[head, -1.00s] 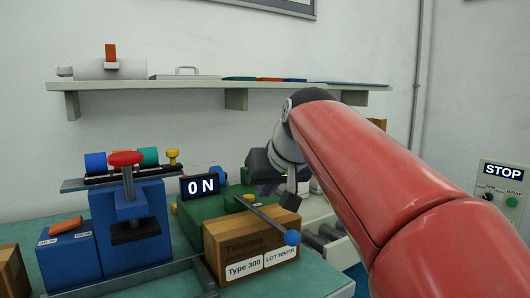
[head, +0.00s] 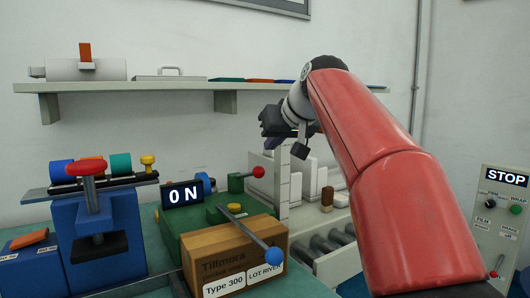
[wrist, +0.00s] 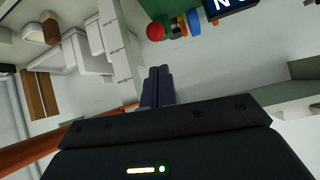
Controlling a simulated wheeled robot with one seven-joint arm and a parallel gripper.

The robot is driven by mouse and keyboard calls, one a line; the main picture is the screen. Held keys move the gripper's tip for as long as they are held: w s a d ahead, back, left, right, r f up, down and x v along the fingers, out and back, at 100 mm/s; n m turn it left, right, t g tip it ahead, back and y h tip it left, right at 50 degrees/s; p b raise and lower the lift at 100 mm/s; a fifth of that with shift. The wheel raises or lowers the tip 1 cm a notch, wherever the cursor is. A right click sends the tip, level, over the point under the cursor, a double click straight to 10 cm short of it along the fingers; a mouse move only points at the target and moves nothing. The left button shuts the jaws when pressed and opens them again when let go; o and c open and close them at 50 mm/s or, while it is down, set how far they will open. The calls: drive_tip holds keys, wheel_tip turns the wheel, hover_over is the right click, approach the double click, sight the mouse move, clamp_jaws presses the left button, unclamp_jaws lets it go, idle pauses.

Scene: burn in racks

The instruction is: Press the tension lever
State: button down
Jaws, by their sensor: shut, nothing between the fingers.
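No lever in view carries a readable tension label. A long lever with a blue ball end (head: 270,256) reaches over the cardboard box from a yellow pivot on the green machine (head: 190,233). A second, short lever with a red ball (head: 258,172) stands at the machine's back right; its red ball (wrist: 155,31) also shows in the wrist view. My gripper (wrist: 157,88) is shut and empty, its fingertips below the red ball in the wrist picture, apart from it as far as I can tell. In the head view the gripper is dark and partly hidden behind the arm, above the machine.
A Tillmora box (head: 235,259) sits in front, a blue press with a red knob (head: 87,169) at left. White cartons and a roller conveyor (head: 330,245) lie behind. A STOP panel (head: 505,225) is at right; a shelf (head: 190,86) runs above.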

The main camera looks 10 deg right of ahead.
sight(250, 173)
drive_tip(key=x, duration=0.9)
drive_tip(key=shift+w, duration=0.15)
drive_tip(key=shift+f, duration=0.1)
